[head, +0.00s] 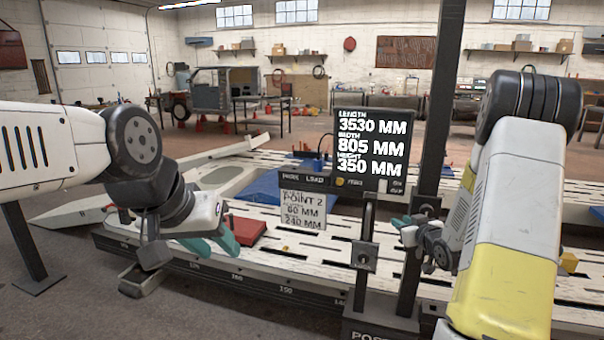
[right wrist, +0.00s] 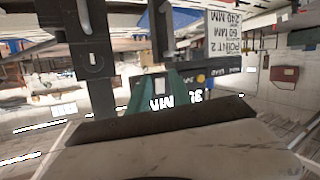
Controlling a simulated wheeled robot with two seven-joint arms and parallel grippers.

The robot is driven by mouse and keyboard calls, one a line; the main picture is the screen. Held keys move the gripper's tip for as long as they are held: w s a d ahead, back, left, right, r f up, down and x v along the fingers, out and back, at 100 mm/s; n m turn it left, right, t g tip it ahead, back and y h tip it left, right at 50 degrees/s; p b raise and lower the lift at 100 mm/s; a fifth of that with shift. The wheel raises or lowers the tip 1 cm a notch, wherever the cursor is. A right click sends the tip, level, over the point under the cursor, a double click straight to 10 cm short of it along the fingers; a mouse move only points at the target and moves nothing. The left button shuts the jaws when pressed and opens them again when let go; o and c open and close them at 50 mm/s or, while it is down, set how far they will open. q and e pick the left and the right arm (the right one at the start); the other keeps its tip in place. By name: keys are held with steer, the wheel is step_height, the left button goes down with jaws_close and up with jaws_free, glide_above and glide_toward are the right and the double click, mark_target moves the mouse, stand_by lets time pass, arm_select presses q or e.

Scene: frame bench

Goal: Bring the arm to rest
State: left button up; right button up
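The only arms I can clearly make out are my own two. My left gripper (head: 212,242) hangs over the near rail of the bench, its teal fingers apart and nothing visible between them. My right gripper (head: 408,226) is beside the dark upright post (head: 437,110), just right of a shorter slotted post (head: 366,245). Its teal fingers (right wrist: 157,95) also show in the right wrist view, close together; whether they touch or hold anything is unclear. The measuring display (head: 372,148) reads length 3530, width 805, height 350 mm.
A card (head: 303,210) reading point 2, 60 and 240 mm hangs below the control panel (head: 310,180). A red box (head: 247,231) lies on the slatted bench (head: 285,262) close to my left gripper. A vehicle frame (head: 222,92) stands far back.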

steer(key=s+a+r+m+g+h, duration=0.2)
steer(key=s+a+r+g, duration=0.3)
steer(key=s+r, duration=0.65)
steer(key=s+a+r+g+y, duration=0.1)
steer(key=s+a, duration=0.4)
steer(key=s, duration=0.6)
steer(key=s+a+r+g+y, duration=0.1)
steer(key=s+a+r+g, duration=0.1)
steer(key=s+a, duration=0.4)
steer(key=s+r, duration=0.1)
steer(key=s, duration=0.4)
steer(key=shift+s+r+g, duration=0.2)
steer(key=shift+g, duration=0.1)
steer(key=shift+o, duration=0.2)
steer(key=shift+a, duration=0.1)
